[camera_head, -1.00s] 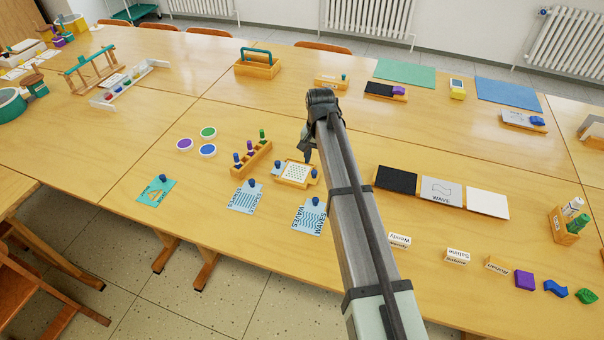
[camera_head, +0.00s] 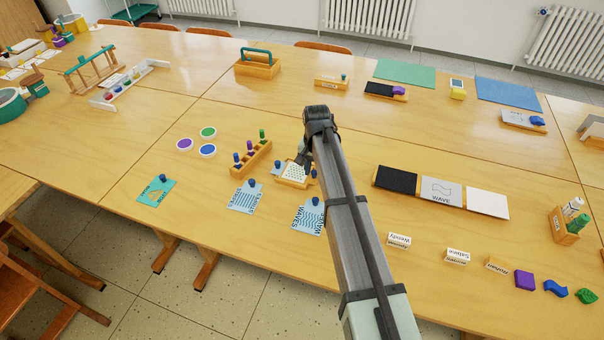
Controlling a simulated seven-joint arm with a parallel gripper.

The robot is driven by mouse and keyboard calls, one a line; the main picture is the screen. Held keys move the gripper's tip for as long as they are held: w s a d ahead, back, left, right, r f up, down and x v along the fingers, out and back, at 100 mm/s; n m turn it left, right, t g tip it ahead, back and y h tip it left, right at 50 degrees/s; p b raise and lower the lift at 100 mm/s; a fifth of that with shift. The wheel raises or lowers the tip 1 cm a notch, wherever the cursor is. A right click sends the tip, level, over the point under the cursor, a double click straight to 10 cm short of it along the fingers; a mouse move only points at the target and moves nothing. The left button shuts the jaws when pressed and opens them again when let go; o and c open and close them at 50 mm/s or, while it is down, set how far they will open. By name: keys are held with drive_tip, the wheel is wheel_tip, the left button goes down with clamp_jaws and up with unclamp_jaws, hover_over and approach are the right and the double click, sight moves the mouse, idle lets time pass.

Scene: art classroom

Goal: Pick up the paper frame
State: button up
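The thing that looks like the paper frame (camera_head: 284,180) is a small wooden frame around a white, dotted sheet. It lies on the table in the middle of the view, with dark blue knobs at its left and right sides. My gripper (camera_head: 303,163) is over its upper right part, pointing down, and hides some of it. The fingers are small, dark and partly covered by my arm. I cannot tell whether they touch the frame or whether they are open or shut.
A wooden holder with knobbed stamps (camera_head: 251,158) stands just left of the frame. Blue patterned cards (camera_head: 245,197) with knobs lie in front. A long tray with black, grey and white panels (camera_head: 440,191) lies to the right. The table behind my gripper is mostly clear.

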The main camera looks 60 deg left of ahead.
clamp_jaws()
drive_tip(key=shift+r, duration=0.1)
